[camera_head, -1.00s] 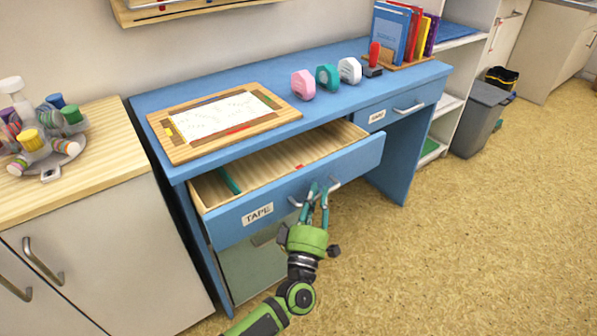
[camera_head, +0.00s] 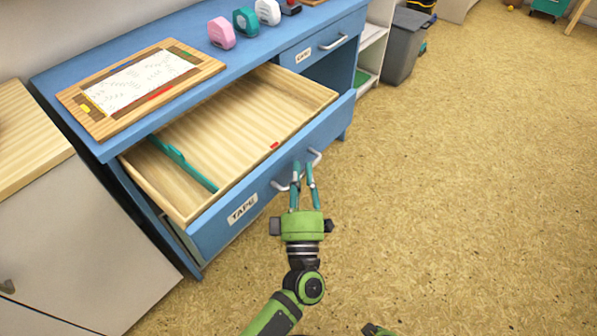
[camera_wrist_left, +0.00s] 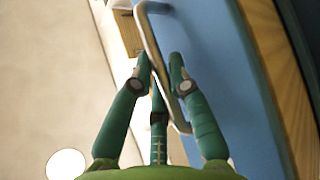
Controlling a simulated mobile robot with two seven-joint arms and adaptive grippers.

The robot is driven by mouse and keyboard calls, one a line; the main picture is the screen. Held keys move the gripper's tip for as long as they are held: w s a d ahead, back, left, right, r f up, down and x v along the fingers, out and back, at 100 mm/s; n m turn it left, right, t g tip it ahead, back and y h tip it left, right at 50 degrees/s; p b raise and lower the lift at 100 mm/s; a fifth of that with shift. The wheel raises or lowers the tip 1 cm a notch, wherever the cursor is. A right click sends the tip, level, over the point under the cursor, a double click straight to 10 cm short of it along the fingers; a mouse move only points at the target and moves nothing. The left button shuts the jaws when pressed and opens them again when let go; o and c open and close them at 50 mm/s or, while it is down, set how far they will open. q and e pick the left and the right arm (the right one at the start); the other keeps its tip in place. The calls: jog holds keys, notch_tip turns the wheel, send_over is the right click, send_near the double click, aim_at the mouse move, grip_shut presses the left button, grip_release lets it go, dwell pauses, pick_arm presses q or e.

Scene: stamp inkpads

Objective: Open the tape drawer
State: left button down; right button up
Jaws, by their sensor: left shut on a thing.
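The tape drawer (camera_head: 222,212) is a blue-fronted, light wood drawer with a white TAPE label, and it stands pulled well out of the blue desk. Its metal bar handle (camera_head: 316,156) is on the front. My left gripper (camera_head: 303,172) is shut on this handle near its middle. In the left wrist view the green fingers (camera_wrist_left: 161,66) close around the handle (camera_wrist_left: 149,34), beside the blue drawer front (camera_wrist_left: 215,60).
A wooden board with paper (camera_head: 140,85) lies on the desk top (camera_head: 165,35). Pink (camera_head: 221,32), teal (camera_head: 246,21) and white dispensers stand behind it. A closed CARD drawer (camera_head: 325,42) is to the right. A cabinet (camera_head: 70,235) stands close on the left. The floor right is open.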

pick_arm(q)
jog(key=c, duration=1.4)
grip_release()
jog(key=v, duration=1.2)
